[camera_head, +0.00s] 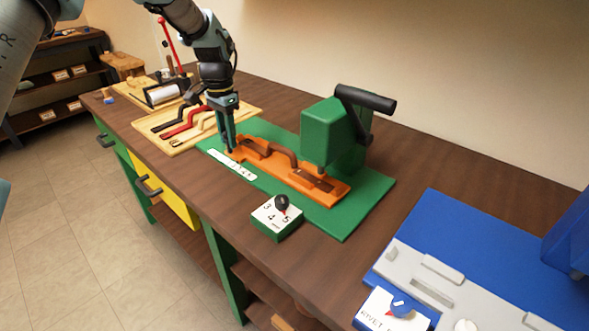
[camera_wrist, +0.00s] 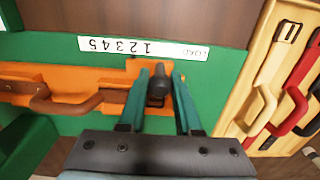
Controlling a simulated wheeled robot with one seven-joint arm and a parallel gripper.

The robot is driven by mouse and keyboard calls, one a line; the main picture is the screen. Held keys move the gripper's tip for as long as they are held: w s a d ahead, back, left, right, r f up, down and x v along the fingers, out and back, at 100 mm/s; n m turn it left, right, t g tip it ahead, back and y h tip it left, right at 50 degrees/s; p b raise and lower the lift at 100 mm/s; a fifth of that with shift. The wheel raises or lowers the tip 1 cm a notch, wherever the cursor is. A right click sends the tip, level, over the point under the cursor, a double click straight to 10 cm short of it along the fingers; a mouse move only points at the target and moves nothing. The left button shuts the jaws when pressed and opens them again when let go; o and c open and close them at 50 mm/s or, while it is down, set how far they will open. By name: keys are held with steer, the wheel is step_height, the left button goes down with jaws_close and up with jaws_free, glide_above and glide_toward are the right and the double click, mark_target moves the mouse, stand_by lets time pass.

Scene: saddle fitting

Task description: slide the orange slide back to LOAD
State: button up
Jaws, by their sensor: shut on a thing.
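The orange slide (camera_head: 300,176) lies along the green base plate (camera_head: 348,218), under the green press head (camera_head: 328,133) at its right part. A brown arched strap piece (camera_head: 280,151) lies on the slide. My gripper (camera_head: 229,150) points down at the slide's left end. In the wrist view my gripper (camera_wrist: 160,78) is shut on the dark upright knob (camera_wrist: 157,86) at the slide's end. A white scale strip (camera_wrist: 143,47) runs beside the slide, with LOAD at the end nearer the gripper and numbers further along. The exact reading is unclear.
A small green box with a black dial (camera_head: 282,202) stands in front of the plate. A wooden tray (camera_head: 165,137) with red, black and tan straps lies at the left. A blue fixture (camera_head: 480,255) fills the right. The press's black lever (camera_head: 366,98) sticks out above.

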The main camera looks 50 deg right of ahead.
steer(key=shift+w+d+p, duration=0.15)
steer(key=shift+w+p, duration=0.6)
steer(key=shift+w, duration=1.55)
steer(key=shift+w+d+p, duration=0.1)
steer(key=shift+w+p, duration=0.6)
steer(key=shift+w, duration=1.9)
steer(key=shift+o, duration=0.2)
steer(key=shift+o, duration=0.5)
steer(key=shift+w+r, duration=0.1)
steer(key=shift+w, duration=0.1)
steer(key=o, duration=0.7)
steer(key=shift+o, duration=0.2)
steer(key=shift+s, duration=0.2)
